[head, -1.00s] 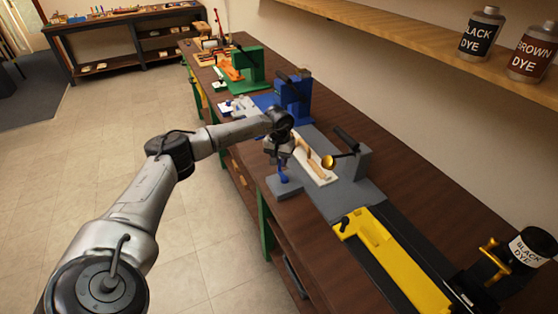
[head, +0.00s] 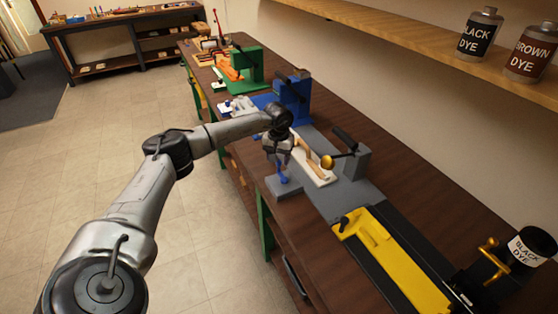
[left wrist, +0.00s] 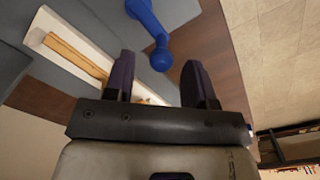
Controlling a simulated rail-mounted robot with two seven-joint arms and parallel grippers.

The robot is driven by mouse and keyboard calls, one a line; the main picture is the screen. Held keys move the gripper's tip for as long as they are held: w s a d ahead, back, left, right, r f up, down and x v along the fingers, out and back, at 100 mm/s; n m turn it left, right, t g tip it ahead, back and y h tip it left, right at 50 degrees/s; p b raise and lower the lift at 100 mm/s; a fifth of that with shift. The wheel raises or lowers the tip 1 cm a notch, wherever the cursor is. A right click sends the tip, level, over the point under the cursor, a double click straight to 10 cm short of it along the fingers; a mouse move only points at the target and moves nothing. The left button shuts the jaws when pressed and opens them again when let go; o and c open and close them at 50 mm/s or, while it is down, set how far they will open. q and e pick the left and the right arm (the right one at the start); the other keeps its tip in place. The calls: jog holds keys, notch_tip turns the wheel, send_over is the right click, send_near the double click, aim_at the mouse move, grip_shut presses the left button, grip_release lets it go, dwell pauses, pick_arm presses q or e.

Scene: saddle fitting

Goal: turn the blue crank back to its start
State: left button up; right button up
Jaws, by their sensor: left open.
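The blue crank (head: 283,179) stands on a grey block at the front edge of the bench, mostly covered by my left gripper (head: 282,164) in the head view. In the left wrist view the crank (left wrist: 143,14) shows as a blue arm ending in a rounded knob. My left gripper's two dark fingers (left wrist: 158,72) are open. The knob lies in line with the gap between the fingertips; I cannot tell whether it is within their reach or touching. My right gripper is not in view.
A white tray (head: 322,179) with a tan strip lies just right of the crank on a grey plate. A grey stand with a brass ball (head: 327,162) is beside it. A yellow fixture (head: 400,265) is nearer; a blue press (head: 293,97) stands behind.

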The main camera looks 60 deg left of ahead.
pick_arm(q)
notch_tip(320, 180, up, 12)
jog(key=shift+r+p, duration=0.25)
jog(key=shift+p, duration=0.2)
jog(key=shift+a, duration=0.1)
dwell(0.6)
